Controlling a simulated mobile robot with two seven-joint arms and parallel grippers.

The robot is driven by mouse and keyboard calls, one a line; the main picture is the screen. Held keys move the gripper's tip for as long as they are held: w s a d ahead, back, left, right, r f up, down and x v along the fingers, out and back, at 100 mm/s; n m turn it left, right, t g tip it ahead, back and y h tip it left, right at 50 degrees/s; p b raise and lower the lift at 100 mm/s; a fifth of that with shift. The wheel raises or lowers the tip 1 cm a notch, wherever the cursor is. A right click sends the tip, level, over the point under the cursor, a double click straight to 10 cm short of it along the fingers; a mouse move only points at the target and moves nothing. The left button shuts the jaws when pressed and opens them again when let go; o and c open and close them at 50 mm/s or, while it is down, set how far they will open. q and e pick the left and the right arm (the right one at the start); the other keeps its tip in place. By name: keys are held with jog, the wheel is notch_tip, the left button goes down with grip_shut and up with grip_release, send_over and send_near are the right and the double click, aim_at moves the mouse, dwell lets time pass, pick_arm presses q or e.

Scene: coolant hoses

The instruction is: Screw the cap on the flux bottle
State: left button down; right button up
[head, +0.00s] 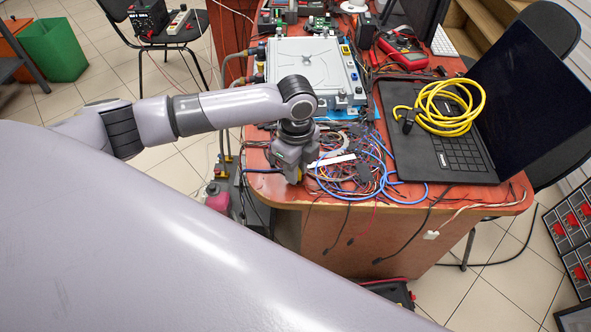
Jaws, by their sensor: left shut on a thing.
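My left gripper (293,174) points down at the front left part of the red-brown table (450,232), beside the wire tangle. My right gripper is not in view.
Tangled wires and a blue cable (408,200) lie right of the gripper. A laptop (455,165) carries a coiled yellow cable (450,110). A silver box (305,62) with hoses stands behind. A pink container (217,198) stands low, left of the table.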

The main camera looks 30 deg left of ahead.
pick_arm(q)
notch_tip(320, 180, up, 20)
jog(key=p, duration=0.1)
dwell(0.4)
